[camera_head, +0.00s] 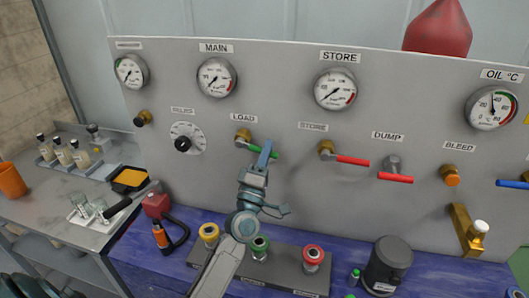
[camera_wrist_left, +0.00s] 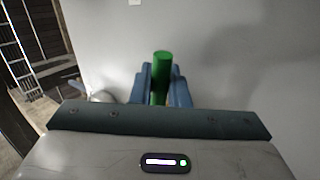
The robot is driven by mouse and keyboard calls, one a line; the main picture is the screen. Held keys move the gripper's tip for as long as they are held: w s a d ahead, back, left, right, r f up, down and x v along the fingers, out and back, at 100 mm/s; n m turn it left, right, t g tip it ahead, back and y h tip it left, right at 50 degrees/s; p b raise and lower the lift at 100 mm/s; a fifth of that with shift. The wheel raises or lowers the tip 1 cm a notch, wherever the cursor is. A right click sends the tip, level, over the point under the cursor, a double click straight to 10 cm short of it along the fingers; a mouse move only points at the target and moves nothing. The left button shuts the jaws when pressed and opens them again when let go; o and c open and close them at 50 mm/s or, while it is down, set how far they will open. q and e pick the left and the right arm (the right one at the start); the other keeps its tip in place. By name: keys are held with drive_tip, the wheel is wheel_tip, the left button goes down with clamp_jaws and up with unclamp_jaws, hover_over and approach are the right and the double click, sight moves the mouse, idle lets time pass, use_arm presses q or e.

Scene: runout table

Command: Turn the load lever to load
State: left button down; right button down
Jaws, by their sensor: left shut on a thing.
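The load lever is a green handle (camera_head: 254,149) on a brass valve (camera_head: 243,135) under the LOAD label (camera_head: 243,118) on the grey panel. In the head view the handle points right and slightly down from its pivot. My left gripper (camera_head: 265,152) reaches up from below and is shut on the handle. In the left wrist view the green handle (camera_wrist_left: 161,75) stands between the two blue fingers (camera_wrist_left: 160,88). The fingers hide part of the handle in the head view. My right gripper is not in view.
To the right are the red STORE lever (camera_head: 352,160) and the red DUMP lever (camera_head: 396,178). A dial (camera_head: 187,139) sits to the left. Below are yellow, green and red couplings (camera_head: 313,255) and a dark canister (camera_head: 388,265) on the blue bench (camera_head: 330,243).

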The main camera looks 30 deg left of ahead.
use_arm(q)
drive_tip(key=shift+r+n+y+p, duration=0.35)
drive_tip(key=shift+n+y, duration=0.3)
drive_tip(key=shift+n, duration=0.3)
drive_tip(key=shift+r+n+y+p, duration=0.3)
drive_tip(key=shift+n+y, duration=0.35)
drive_tip(key=shift+n, duration=0.3)
drive_tip(key=shift+r, duration=0.1)
drive_tip(key=c, duration=1.4)
unclamp_jaws()
drive_tip(key=shift+c, duration=0.2)
drive_tip(key=shift+s+d+f, duration=0.1)
drive_tip(key=shift+s+f, duration=0.1)
drive_tip(key=shift+f, duration=0.15)
drive_tip(key=b+v, duration=0.6)
drive_tip(key=v, duration=0.4)
drive_tip(key=shift+s+r, duration=0.15)
drive_tip(key=shift+r, duration=0.05)
